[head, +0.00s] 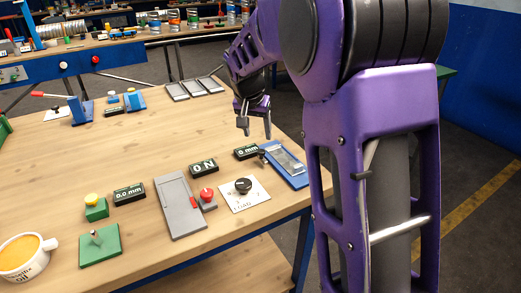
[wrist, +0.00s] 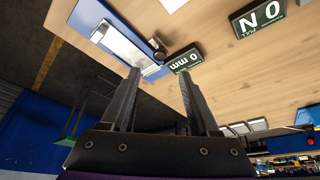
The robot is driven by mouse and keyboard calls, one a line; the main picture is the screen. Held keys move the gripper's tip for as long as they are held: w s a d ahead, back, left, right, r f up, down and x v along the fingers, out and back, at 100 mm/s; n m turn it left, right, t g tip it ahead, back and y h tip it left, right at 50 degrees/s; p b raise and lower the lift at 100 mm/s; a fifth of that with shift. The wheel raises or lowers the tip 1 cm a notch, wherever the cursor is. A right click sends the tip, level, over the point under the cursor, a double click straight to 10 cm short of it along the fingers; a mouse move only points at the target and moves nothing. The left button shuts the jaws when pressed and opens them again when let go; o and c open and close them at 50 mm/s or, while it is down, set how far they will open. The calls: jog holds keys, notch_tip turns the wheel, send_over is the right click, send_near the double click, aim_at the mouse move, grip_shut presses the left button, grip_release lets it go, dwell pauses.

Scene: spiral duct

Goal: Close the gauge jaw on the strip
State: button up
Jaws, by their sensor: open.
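A blue-based gauge (head: 283,165) with a pale metal strip (head: 287,160) along its top lies near the table's right edge. A small dark knob (head: 262,156) sits at its left side. Its display (head: 247,151) reads 0.0 mm. The gauge shows in the wrist view (wrist: 150,68) at the upper left, with the strip (wrist: 115,38), the knob (wrist: 158,45) and the display (wrist: 186,59). My gripper (head: 256,126) is open and empty above the table, behind the gauge in the head view. Its fingers (wrist: 159,76) are spread in the wrist view. I cannot tell whether the jaw touches the strip.
On the wooden table (head: 150,150) stand a 0 N display (head: 203,168), a grey plate device (head: 180,207), a black dial on a white card (head: 243,188), a red button (head: 207,195) and a mug (head: 22,258). Grey trays (head: 194,88) lie behind. The middle is clear.

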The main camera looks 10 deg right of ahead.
aim_at(261, 151)
jog(key=b+x, duration=0.1)
jog(key=x, duration=0.7)
jog(key=shift+w+f, duration=0.15)
jog(key=shift+f, duration=0.1)
grip_shut()
jog(key=shift+d, duration=0.1)
dwell(0.9)
